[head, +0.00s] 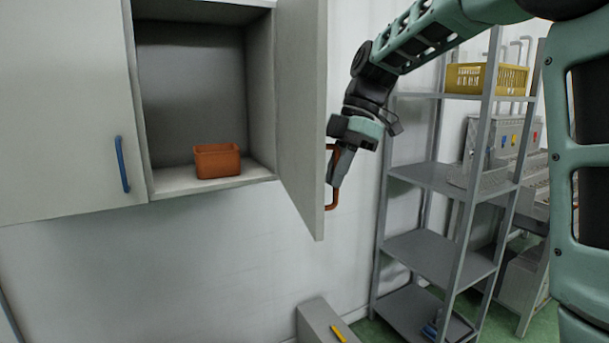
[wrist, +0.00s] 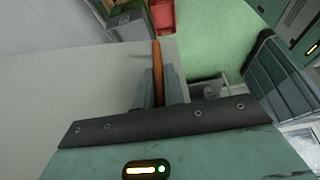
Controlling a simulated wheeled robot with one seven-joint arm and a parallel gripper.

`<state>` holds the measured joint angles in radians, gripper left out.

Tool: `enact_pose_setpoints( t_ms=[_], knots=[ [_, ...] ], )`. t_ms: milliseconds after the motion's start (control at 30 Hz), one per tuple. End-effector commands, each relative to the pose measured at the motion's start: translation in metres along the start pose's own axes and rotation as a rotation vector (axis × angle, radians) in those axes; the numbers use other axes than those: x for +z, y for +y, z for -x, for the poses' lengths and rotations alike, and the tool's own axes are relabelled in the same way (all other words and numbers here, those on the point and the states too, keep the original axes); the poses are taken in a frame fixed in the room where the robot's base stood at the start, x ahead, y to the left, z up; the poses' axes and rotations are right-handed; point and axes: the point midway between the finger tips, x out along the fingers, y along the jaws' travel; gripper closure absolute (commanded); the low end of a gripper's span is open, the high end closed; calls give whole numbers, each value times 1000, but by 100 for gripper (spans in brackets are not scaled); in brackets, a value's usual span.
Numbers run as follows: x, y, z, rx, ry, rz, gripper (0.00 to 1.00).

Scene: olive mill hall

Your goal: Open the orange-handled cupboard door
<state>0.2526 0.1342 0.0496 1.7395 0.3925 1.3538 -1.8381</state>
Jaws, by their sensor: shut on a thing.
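The cupboard door (head: 301,110) stands swung wide open on the right side of the cupboard in the head view. Its orange handle (head: 333,200) is on the face turned right. My gripper (head: 335,182) is at the handle and shut on it. In the wrist view the orange handle (wrist: 157,72) runs between the two fingers of my gripper (wrist: 160,85), with the pale door face (wrist: 90,95) to the left. The fingertips partly hide the handle in the head view.
Inside the cupboard is an orange-brown bin (head: 217,161). A closed door with a blue handle (head: 122,164) is at left. A grey shelf rack (head: 435,178) with a yellow crate (head: 487,78) stands right of the open door. A grey box (head: 322,322) is below.

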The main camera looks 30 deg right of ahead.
Motion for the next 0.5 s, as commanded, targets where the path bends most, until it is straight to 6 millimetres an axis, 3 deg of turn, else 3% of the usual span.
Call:
enact_pose_setpoints(
  t_ms=[200,500],
  knots=[
    [51,2,24,-65,0,147,100],
    [93,9,41,-85,-2,200,100]
  ],
)
